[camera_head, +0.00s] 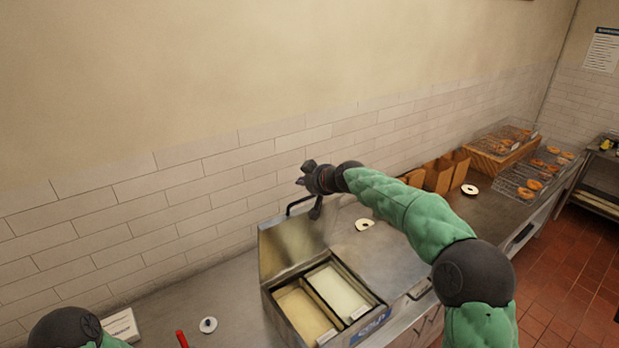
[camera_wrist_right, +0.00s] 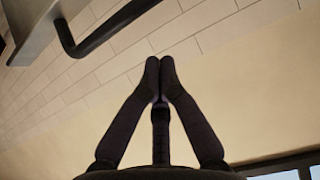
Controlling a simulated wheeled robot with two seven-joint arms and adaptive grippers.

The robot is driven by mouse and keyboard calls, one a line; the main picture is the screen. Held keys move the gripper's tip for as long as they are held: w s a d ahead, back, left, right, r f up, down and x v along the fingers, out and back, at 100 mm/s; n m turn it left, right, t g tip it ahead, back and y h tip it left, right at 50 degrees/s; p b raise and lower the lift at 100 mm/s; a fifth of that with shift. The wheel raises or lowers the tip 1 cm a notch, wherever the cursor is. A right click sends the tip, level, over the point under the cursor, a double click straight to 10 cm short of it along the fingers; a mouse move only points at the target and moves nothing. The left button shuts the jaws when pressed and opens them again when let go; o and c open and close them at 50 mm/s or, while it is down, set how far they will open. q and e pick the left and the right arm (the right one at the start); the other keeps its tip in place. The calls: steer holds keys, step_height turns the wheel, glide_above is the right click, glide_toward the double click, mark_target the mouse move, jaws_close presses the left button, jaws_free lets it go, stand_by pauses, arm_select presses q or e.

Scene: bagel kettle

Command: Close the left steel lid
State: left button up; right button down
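The left steel lid (camera_head: 284,247) stands raised, nearly upright, at the back of a steel container (camera_head: 285,325). Two open compartments, one with tan contents (camera_head: 305,312) and one with white contents (camera_head: 340,292), show in front of it. A dark bar handle (camera_head: 290,207) shows at the lid's top edge; in the right wrist view a dark bar (camera_wrist_right: 98,38) and a steel edge (camera_wrist_right: 30,25) lie at upper left. My right gripper (camera_head: 304,181) is above and behind the lid, apart from it. Its fingertips (camera_wrist_right: 160,65) meet, with nothing between them. My left gripper is out of view.
A tiled wall (camera_head: 180,195) runs close behind the counter. Bagel pieces (camera_head: 365,225), brown paper bags (camera_head: 440,175) and bagel racks (camera_head: 530,180) lie to the right. A red-handled item (camera_head: 182,340) and a white ring (camera_head: 208,325) lie at front left.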

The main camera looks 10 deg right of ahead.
step_height(320, 180, down, 3)
steer(key=shift+w+r+b, duration=0.1)
steer(key=shift+w+b, duration=0.05)
steer(key=shift+b, duration=0.5)
steer(key=shift+s+d+f+b, duration=0.2)
steer(key=shift+s+b, duration=0.1)
steer(key=shift+s, duration=0.2)
